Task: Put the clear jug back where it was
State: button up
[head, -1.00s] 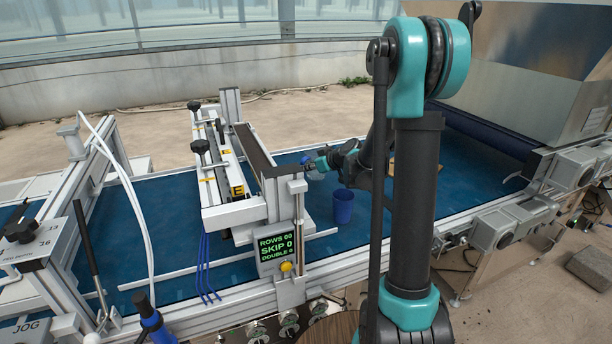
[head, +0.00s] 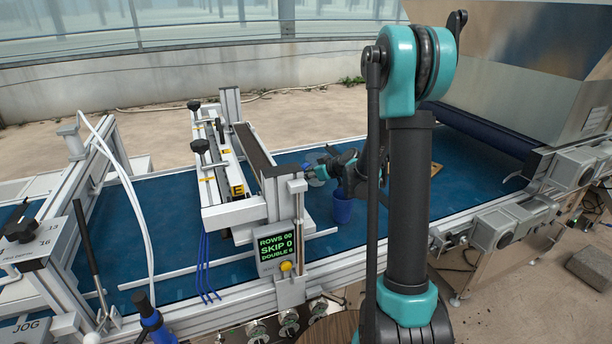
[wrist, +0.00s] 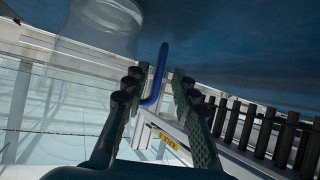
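The clear jug (wrist: 103,25) fills the top left of the wrist view, with its blue handle (wrist: 161,70) reaching between my fingers. In the head view the jug (head: 316,180) is small and partly covered, beside the gantry and behind the blue cup. Whether its base touches the belt is not clear. My gripper (wrist: 161,75) has its two fingers apart, one on each side of the handle, with a gap showing on both sides. In the head view my gripper (head: 324,172) points left at the jug.
A blue cup (head: 342,209) stands on the blue belt (head: 385,240) just in front of the jug. A tan piece (head: 436,169) lies on the belt behind my arm. The belt further right is clear.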

jog(key=v, duration=1.2)
jog(key=shift+r, duration=0.1)
